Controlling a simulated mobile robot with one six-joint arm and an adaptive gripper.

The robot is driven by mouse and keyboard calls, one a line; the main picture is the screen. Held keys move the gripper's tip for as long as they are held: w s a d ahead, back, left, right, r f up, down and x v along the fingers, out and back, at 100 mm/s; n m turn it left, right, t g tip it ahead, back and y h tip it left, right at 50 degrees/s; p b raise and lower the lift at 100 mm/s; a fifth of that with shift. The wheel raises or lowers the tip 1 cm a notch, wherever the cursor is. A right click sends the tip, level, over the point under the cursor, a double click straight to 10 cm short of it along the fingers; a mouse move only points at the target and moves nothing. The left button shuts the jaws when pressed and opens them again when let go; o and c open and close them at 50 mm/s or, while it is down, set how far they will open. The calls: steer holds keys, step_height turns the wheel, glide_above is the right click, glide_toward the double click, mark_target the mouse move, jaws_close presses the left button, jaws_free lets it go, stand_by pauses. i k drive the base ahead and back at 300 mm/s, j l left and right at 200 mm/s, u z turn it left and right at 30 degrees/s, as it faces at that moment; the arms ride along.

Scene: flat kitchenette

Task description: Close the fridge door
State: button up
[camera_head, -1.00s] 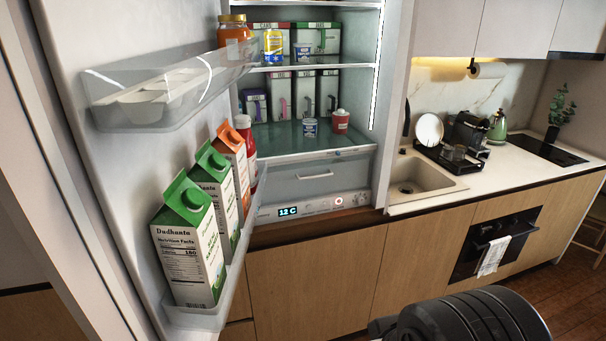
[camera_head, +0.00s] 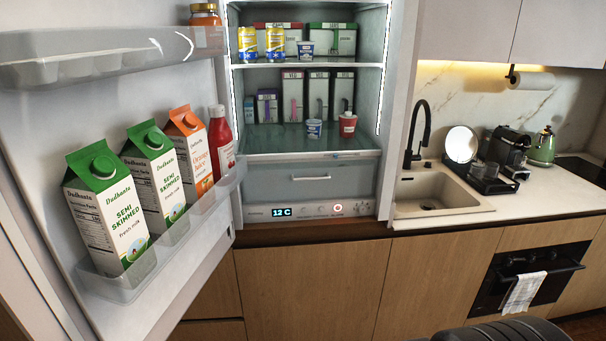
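The fridge door (camera_head: 45,135) stands wide open on the left, its inner side facing me. Its lower shelf (camera_head: 205,208) holds two milk cartons (camera_head: 108,215), an orange juice carton (camera_head: 190,150) and a red bottle (camera_head: 221,140). A dark rounded part of my arm shows at the bottom right. My gripper is not in view.
Right of the fridge is a counter with a sink (camera_head: 430,195), a black tap (camera_head: 418,130), a dish rack (camera_head: 480,180) and a green kettle (camera_head: 543,147). Below are wooden cabinets (camera_head: 310,285) and an oven (camera_head: 520,275) with a towel.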

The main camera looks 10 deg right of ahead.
mark_target(74, 74)
steer(key=k+j, duration=0.1)
steer(key=j, duration=0.35)
steer(key=k+j, duration=0.1)
steer(key=j, duration=0.35)
steer(key=k+j+u, duration=0.1)
steer(key=j, duration=0.35)
steer(key=k+j, duration=0.1)
steer(key=j, duration=0.35)
steer(key=i+l, duration=0.4)
steer(key=l+u, duration=0.05)
